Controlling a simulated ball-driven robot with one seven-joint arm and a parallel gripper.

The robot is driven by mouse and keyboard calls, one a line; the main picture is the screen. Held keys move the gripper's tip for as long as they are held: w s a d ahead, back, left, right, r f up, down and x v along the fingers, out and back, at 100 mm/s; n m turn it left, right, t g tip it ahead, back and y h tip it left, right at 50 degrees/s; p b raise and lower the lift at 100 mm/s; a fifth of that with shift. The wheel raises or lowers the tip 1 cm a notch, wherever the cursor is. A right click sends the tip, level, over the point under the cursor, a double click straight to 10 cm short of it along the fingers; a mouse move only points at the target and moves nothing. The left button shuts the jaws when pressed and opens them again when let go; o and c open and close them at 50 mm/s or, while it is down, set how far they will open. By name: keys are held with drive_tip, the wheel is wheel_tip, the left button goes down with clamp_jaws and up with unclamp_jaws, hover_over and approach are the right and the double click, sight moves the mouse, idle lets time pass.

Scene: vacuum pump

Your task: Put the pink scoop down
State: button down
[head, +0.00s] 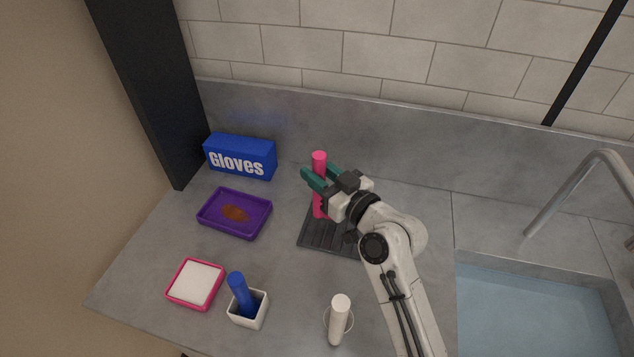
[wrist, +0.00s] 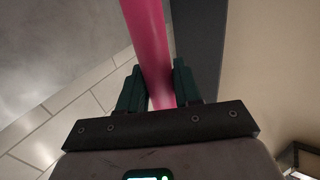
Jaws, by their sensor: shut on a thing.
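The pink scoop (head: 319,160) stands about upright at the dark ribbed mat (head: 318,240) on the counter. My gripper (head: 318,178) is shut on it, with green fingers on either side of its shaft. In the wrist view the pink shaft (wrist: 148,40) runs up from between the two fingers (wrist: 158,88). My wrist and arm hide part of the mat.
A purple tray (head: 207,218) with brown material (head: 235,213) lies left, before a blue gloves box (head: 241,158). In front are a pink-rimmed white dish (head: 196,281), a white holder (head: 247,319) with a blue item (head: 240,290), and a white cylinder (head: 339,318). The sink (head: 535,305) is right.

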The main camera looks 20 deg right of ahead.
drive_tip(key=shift+w+f, duration=0.4)
drive_tip(key=shift+f, duration=1.6)
drive_tip(key=shift+f+b, duration=0.2)
drive_tip(key=shift+b, duration=0.25)
drive_tip(key=c, duration=0.8)
unclamp_jaws()
drive_tip(key=shift+r, duration=0.1)
drive_tip(key=shift+r+b+v, duration=0.2)
drive_tip(key=shift+b+v, duration=1.35)
drive_tip(key=shift+v, duration=4.5)
